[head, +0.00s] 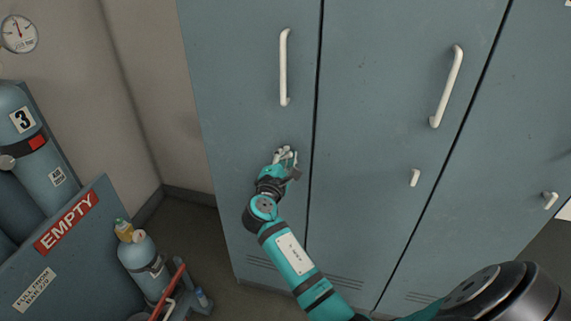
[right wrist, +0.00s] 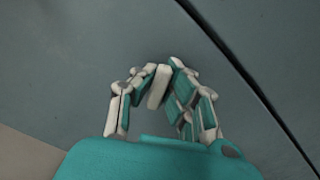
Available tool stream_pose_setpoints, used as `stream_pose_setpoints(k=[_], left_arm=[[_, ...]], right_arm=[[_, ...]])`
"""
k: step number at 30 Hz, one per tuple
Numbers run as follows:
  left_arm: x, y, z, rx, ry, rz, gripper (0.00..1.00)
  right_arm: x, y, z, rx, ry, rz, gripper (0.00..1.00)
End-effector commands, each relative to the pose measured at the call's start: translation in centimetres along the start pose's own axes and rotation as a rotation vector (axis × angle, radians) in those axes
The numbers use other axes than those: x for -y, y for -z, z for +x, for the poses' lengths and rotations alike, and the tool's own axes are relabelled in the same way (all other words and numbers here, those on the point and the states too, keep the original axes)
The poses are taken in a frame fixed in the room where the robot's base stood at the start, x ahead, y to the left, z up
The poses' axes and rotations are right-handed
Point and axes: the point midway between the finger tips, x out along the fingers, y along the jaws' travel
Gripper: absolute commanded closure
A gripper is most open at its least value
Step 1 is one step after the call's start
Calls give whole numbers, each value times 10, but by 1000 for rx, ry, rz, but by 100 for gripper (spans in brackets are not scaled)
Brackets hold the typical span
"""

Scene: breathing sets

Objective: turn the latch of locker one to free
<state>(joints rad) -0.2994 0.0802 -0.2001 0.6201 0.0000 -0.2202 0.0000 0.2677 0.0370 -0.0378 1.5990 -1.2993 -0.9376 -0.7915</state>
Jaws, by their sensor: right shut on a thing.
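The leftmost grey-blue locker door (head: 235,110) is closed, with a long white handle (head: 283,68) high on it. I see no number on it; I take it as locker one. My right gripper (head: 286,155) is at this door below the handle, near its right edge. In the right wrist view its fingers (right wrist: 157,78) are closed around a small white latch (right wrist: 158,88), which stands slightly tilted between them. In the head view the fingers mostly hide this latch. My left gripper is not in view.
Two more closed doors to the right have similar white latches, one on the middle door (head: 415,177) and one on the far door (head: 550,200). Gas cylinders (head: 30,150), a panel marked EMPTY (head: 65,222) and a small cylinder on a cart (head: 145,262) stand at left.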

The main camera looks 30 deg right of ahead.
Motion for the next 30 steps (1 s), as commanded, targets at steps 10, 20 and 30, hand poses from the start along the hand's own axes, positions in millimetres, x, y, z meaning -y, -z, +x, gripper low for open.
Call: stream_pose_setpoints(k=[10,20,30], left_arm=[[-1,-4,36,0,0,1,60],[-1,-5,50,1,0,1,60],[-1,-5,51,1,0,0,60]], right_arm=[[5,2,0,0,1,277,100],[4,1,0,0,3,412,100],[3,1,0,0,3,442,100]])
